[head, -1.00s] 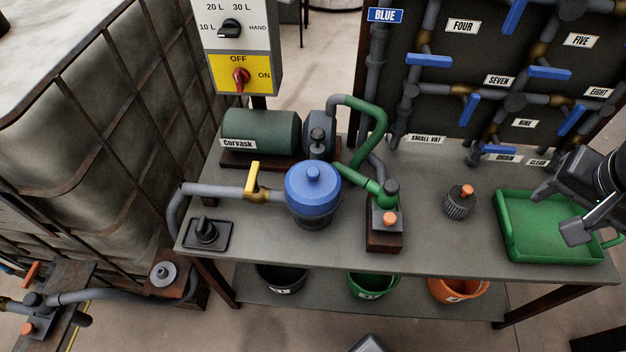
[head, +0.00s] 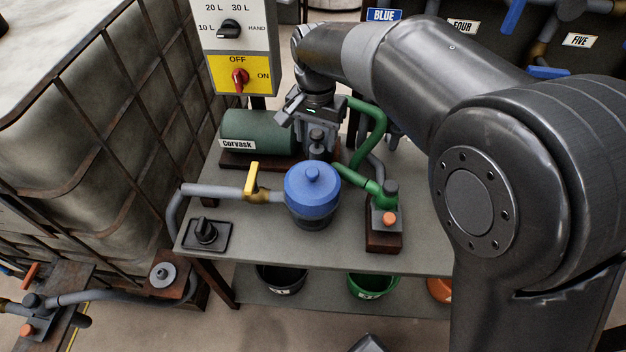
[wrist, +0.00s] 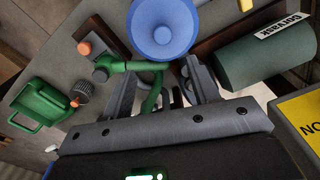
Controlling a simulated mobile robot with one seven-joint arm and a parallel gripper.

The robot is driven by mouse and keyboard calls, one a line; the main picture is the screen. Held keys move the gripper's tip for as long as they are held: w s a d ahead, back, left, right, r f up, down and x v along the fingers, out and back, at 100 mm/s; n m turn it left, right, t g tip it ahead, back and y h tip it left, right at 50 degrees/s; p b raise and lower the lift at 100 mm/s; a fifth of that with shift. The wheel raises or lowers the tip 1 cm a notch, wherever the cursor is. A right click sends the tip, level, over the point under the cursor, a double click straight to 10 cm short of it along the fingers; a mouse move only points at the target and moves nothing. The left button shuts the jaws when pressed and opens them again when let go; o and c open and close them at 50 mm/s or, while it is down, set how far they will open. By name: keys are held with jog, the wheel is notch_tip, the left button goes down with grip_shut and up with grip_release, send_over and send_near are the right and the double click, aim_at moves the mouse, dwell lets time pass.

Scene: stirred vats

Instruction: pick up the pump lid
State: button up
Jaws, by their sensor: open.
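The pump lid (head: 313,192) is a blue dome with a round knob on top. It sits on the dark pump body on the bench, left of centre in the head view. In the wrist view the pump lid (wrist: 162,27) is at the top edge, partly cut off, just beyond the fingertips. My gripper (head: 309,135) is open and empty, above and behind the lid, in front of the dark motor end. In the wrist view my gripper (wrist: 158,78) has its two fingers spread apart, with a green pipe showing between them. Nothing touches the lid's knob.
A green Corvask motor (head: 258,132) stands behind the lid on the left. A yellow valve handle (head: 252,180) is close on the left. A green pipe (head: 362,178) runs on the right. A green tray (wrist: 42,108) shows in the wrist view. My arm covers the bench's right side.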

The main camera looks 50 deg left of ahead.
send_over(312, 172)
notch_tip(312, 172, down, 6)
jog(key=shift+w+a+r, duration=0.1)
jog(key=shift+r, duration=0.15)
notch_tip(312, 172, down, 6)
jog(key=shift+r, duration=0.1)
grip_shut()
dwell(0.6)
